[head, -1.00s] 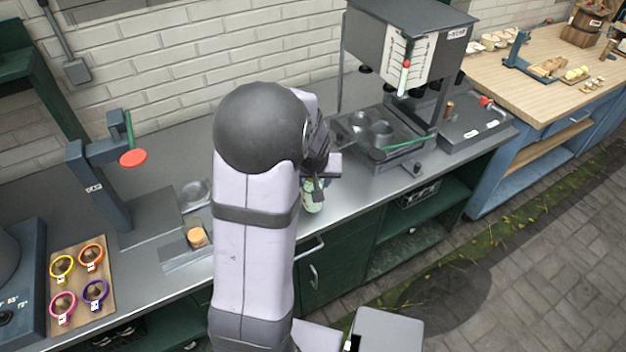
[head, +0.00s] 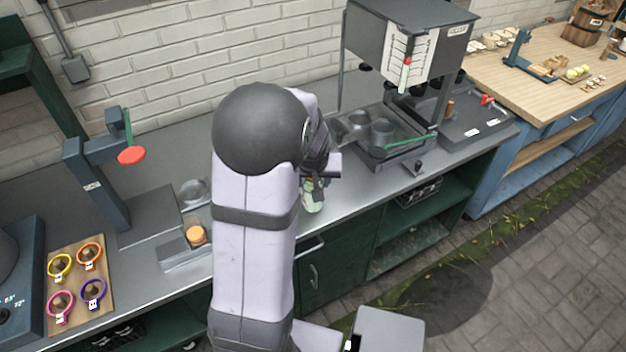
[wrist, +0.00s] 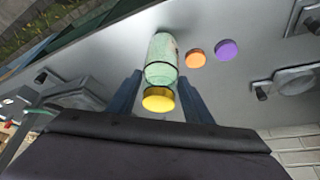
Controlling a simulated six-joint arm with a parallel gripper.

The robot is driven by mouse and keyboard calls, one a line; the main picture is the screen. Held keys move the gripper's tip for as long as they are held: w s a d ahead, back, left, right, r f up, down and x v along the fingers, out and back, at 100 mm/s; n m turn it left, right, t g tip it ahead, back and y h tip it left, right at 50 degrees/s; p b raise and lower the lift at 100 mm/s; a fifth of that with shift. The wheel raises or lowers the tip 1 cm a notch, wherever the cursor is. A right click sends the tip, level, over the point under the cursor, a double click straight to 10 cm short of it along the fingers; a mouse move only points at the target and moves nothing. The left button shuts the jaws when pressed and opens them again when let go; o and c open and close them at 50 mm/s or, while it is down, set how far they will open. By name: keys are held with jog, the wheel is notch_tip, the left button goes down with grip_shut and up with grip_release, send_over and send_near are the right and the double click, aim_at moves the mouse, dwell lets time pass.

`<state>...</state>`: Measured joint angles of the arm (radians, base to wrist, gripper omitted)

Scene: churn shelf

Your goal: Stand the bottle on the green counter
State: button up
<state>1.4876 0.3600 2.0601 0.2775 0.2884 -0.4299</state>
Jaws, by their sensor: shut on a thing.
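The bottle (wrist: 163,55) is pale green with a yellow cap and sits between the two fingers of my gripper (wrist: 160,84) in the wrist view. The gripper is shut on it below the cap. In the head view the bottle (head: 314,198) shows partly below my gripper (head: 318,181), near the counter's front edge; my arm hides the rest. The counter (head: 350,196) has a grey metal top and dark green cabinet fronts. I cannot tell whether the bottle's base touches the top.
An orange disc (wrist: 195,58) and a purple disc (wrist: 227,49) lie beside the bottle. A dispenser machine (head: 400,50) stands to the right and a press stand (head: 95,185) to the left. A board with coloured rings (head: 80,280) lies at far left. A wooden table (head: 530,95) adjoins at right.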

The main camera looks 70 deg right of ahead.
jog(key=shift+f+b, duration=0.3)
jog(key=shift+b, duration=0.1)
jog(key=o, duration=1.1)
jog(key=c, duration=0.3)
jog(key=shift+r+p, duration=3.25)
jog(key=shift+r, duration=0.8)
